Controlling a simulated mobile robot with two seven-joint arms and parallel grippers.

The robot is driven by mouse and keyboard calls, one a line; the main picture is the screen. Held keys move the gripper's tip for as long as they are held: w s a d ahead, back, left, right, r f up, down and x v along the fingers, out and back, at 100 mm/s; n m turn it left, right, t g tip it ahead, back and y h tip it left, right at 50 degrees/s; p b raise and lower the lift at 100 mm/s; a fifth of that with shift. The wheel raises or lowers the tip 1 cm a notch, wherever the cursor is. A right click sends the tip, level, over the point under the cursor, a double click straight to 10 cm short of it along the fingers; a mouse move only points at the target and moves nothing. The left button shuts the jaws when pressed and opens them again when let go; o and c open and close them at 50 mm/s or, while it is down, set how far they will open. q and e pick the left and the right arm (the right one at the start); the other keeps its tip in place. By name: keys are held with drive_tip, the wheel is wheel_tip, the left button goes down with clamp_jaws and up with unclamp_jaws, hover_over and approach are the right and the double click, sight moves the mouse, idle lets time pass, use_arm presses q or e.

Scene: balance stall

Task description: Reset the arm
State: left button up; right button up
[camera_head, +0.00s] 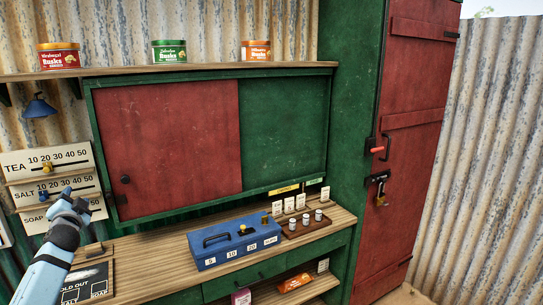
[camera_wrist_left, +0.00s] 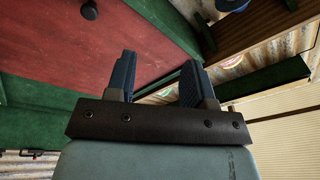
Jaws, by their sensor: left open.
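My left gripper (camera_head: 66,200) is in the lower left of the head view, in front of the price boards on the wall. Its two blue fingers (camera_wrist_left: 155,80) stand apart in the left wrist view, with nothing between them. The light blue arm comes up from the lower left corner. A red sliding panel (camera_wrist_left: 90,45) is beyond the fingers in the wrist view. My right gripper is not in either view.
A wooden counter (camera_head: 150,252) holds a blue cash box (camera_head: 235,241) and a small tray (camera_head: 307,228) with several small cylinders. A price board (camera_head: 45,162) is close behind the left gripper. A shelf (camera_head: 200,72) above holds tins. A padlocked red door (camera_head: 415,110) stands right.

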use_arm(q)
drive_tip(key=a+r+m, duration=0.3)
drive_tip(key=a+r, duration=0.1)
drive_tip(key=a, duration=0.5)
drive_tip(key=s+d+f+n+g+h, duration=0.1)
drive_tip(key=s+d+f+n+h, duration=0.15)
drive_tip(key=d+f, duration=0.65)
drive_tip(key=s+d+f+n+g+h, duration=0.15)
drive_tip(key=d+f+h, duration=0.35)
drive_tip(key=f, duration=0.6)
drive_tip(key=s+d+f+g+h, duration=0.1)
drive_tip(key=s+d+f+g, duration=0.1)
drive_tip(key=s+d+f, duration=0.9)
drive_tip(key=s+d+f+g+h, duration=0.1)
drive_tip(key=s+d+f, duration=0.2)
drive_tip(key=s+d, duration=0.4)
drive_tip(key=s+d+f+n+h, duration=0.1)
drive_tip(key=s+d+f, duration=0.3)
drive_tip(key=s+d, duration=0.3)
drive_tip(key=s+d+f+n+g+h, duration=0.1)
drive_tip(key=s+d+f, duration=0.2)
drive_tip(key=s+d, duration=0.4)
drive_tip(key=s, duration=0.7)
drive_tip(key=shift+s+f+g, duration=0.2)
drive_tip(key=shift+f+g, duration=0.05)
drive_tip(key=shift+g, duration=0.1)
